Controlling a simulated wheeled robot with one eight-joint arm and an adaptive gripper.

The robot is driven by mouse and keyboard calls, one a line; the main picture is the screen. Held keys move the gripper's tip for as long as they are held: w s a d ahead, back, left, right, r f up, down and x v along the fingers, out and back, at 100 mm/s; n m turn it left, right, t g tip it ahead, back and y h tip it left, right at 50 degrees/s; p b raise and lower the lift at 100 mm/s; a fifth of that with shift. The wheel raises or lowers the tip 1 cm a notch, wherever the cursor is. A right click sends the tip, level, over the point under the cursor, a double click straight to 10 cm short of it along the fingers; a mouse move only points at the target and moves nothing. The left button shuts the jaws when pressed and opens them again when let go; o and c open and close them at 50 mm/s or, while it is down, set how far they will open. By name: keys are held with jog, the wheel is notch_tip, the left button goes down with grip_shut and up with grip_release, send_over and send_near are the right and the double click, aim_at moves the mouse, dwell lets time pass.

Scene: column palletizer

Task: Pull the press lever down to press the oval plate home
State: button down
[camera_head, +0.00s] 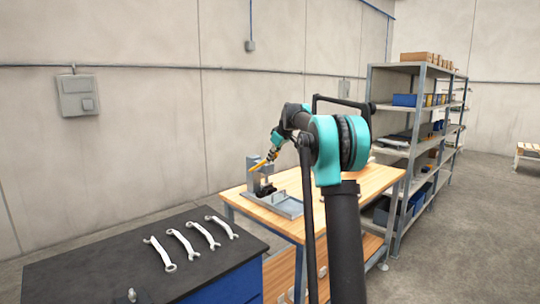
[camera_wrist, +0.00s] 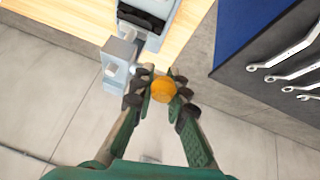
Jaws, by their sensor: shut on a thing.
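The press (camera_head: 255,167) is a small grey stand on the left end of the wooden workbench; part of it also shows at the top of the wrist view (camera_wrist: 118,62). Its lever shows as an orange-yellow handle (camera_head: 258,165) at the press in the head view. In the wrist view the lever's round orange end (camera_wrist: 163,89) sits between the fingertips. My gripper (camera_wrist: 160,86) is shut on it, with a dark finger on each side. The oval plate cannot be made out; the dark area at the press base (camera_head: 265,190) is too small to read.
A grey tray (camera_head: 288,207) lies on the workbench (camera_head: 375,180) beside the press. A dark-topped blue cabinet (camera_head: 100,262) with several wrenches stands in front at the left. Loaded metal shelves (camera_head: 398,68) stand to the right. The wall is close behind the press.

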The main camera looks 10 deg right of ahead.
notch_tip(320, 180, down, 14)
jog(key=s+d+t+y, duration=0.1)
jog(key=s+t+y, duration=0.1)
jog(key=t+y, duration=0.3)
jog(key=shift+d+r+t, duration=0.15)
jog(key=shift+d+t, duration=0.1)
jog(key=shift+t, duration=1.15)
jog(key=shift+s, duration=0.1)
jog(key=c, duration=1.6)
grip_release()
jog(key=shift+c, duration=0.2)
jog(key=shift+o, duration=0.7)
jog(key=v, duration=1.2)
